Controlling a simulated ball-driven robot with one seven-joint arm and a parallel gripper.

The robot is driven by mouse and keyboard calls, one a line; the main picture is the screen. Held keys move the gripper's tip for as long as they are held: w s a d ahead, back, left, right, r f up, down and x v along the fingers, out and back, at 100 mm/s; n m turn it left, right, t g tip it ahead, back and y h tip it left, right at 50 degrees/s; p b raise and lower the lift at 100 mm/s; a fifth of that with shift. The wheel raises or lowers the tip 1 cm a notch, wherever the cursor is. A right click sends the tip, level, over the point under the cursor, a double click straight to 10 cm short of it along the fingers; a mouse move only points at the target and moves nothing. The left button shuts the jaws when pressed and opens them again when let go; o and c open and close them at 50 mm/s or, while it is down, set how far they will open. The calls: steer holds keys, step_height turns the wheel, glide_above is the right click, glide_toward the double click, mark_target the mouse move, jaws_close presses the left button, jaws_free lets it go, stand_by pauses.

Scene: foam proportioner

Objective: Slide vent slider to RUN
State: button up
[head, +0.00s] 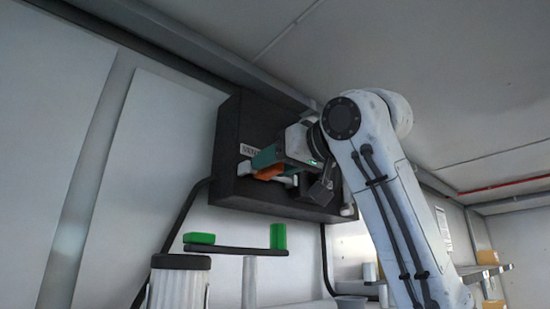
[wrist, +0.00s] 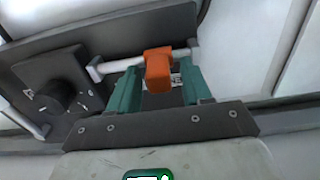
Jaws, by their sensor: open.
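The orange vent slider (wrist: 158,68) sits on a pale horizontal rail (wrist: 112,66) on the dark panel (wrist: 38,62). My gripper (wrist: 160,78) is open, with its teal fingers on either side of the slider. In the wrist view, gaps show between the slider and both fingers, with the right-hand gap narrow. In the head view, my gripper (head: 262,162) is at the face of the dark box (head: 232,122), and the slider (head: 270,173) shows just below a teal finger. A label behind the slider is mostly hidden; I cannot read RUN.
A black knob (wrist: 58,95) is on the panel left of the slider in the wrist view. Below the box in the head view, green blocks (head: 200,239) stand on a dark narrow shelf (head: 230,250). A white container with a black lid (head: 180,262) stands below.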

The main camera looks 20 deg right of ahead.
jaws_close()
stand_by(0.5)
